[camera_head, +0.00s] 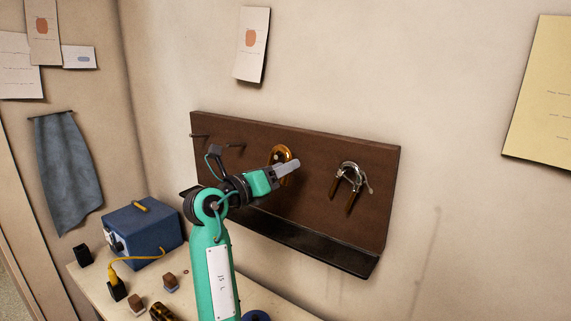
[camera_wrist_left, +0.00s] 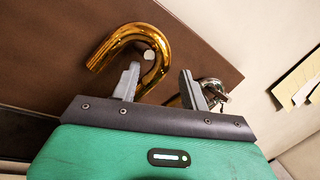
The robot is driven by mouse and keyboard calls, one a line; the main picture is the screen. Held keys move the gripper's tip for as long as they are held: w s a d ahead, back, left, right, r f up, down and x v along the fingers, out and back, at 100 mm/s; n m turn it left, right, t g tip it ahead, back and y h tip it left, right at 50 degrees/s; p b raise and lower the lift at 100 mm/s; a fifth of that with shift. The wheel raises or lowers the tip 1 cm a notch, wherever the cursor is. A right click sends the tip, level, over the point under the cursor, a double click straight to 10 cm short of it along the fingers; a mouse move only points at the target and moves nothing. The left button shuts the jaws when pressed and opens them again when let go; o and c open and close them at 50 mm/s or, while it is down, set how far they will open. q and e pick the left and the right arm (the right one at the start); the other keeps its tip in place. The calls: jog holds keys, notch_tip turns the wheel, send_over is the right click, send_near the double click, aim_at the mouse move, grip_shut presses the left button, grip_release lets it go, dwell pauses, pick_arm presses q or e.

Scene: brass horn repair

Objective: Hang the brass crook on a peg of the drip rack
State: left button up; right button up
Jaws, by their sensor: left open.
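The drip rack is a dark brown board (camera_head: 325,150) on the wall with a black trough (camera_head: 310,242) along its bottom. Two bare pegs (camera_head: 236,147) show at its left. The brass crook (camera_head: 281,151), a shiny golden hook-shaped tube, hangs bend up around a peg near the middle. It fills the upper left of the wrist view (camera_wrist_left: 125,37), with a pale round peg end (camera_wrist_left: 149,55) inside its bend. My left gripper (camera_head: 292,165) is open in front of the crook, whose lower part it hides. In the wrist view one leg runs down between the fingers (camera_wrist_left: 160,88). My right gripper is out of view.
A bench below holds a blue box (camera_head: 145,232) with a yellow cable and several small blocks.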

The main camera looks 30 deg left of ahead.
pick_arm(q)
jog(key=r+b+v, duration=0.1)
jog(key=b+v, duration=0.3)
jog(key=v, duration=0.9)
jog(key=shift+s+d+r, duration=0.15)
jog(key=shift+s+r, duration=0.15)
jog(key=shift+s, duration=0.1)
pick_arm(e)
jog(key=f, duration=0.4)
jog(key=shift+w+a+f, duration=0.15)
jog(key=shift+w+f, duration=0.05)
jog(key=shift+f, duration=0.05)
